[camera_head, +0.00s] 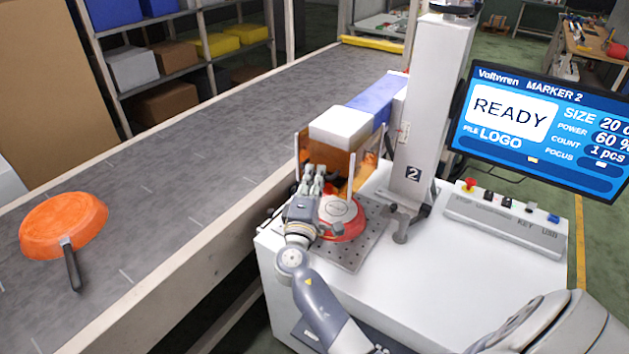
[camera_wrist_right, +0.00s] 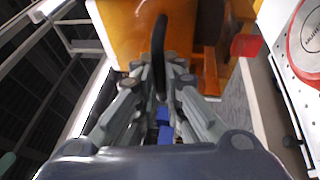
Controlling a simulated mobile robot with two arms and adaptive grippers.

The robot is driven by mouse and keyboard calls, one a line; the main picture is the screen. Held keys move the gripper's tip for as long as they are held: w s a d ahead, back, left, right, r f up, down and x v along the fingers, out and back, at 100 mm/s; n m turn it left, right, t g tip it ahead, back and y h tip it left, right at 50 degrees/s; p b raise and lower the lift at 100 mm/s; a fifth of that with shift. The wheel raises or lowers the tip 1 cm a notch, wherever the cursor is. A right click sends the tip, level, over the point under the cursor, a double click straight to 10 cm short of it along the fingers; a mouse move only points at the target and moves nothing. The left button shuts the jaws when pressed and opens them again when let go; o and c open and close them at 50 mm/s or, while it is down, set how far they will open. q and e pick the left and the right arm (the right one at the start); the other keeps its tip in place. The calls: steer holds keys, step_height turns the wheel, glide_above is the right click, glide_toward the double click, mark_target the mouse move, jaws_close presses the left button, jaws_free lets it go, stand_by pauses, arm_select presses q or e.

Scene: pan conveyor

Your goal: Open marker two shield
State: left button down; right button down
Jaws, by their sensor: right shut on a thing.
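Marker two is the white machine with a column (camera_head: 412,150) labelled "2". Its orange see-through shield (camera_head: 366,172) sits below the white marking head (camera_head: 342,127). The shield also fills the top of the right wrist view (camera_wrist_right: 118,28). My right gripper (camera_head: 313,182) is at the shield's near left side. In the right wrist view its fingers (camera_wrist_right: 160,72) are shut on the black shield handle (camera_wrist_right: 158,42). A red pan (camera_head: 342,222) with a pale round base lies on the perforated plate (camera_head: 372,240), with its upper part visible below the shield. My left gripper is out of view.
A screen (camera_head: 540,125) reads "READY", with a button panel (camera_head: 505,225) below it. A conveyor (camera_head: 170,190) runs along the left, bearing an orange pan (camera_head: 62,222). Shelves with boxes (camera_head: 165,100) stand behind it. The white cabinet top (camera_head: 470,280) is mostly clear.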

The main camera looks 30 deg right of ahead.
steer(key=c, duration=1.7)
jaws_free()
steer(key=shift+a, duration=0.1)
steer(key=v, duration=1.2)
steer(key=shift+s+r, duration=0.1)
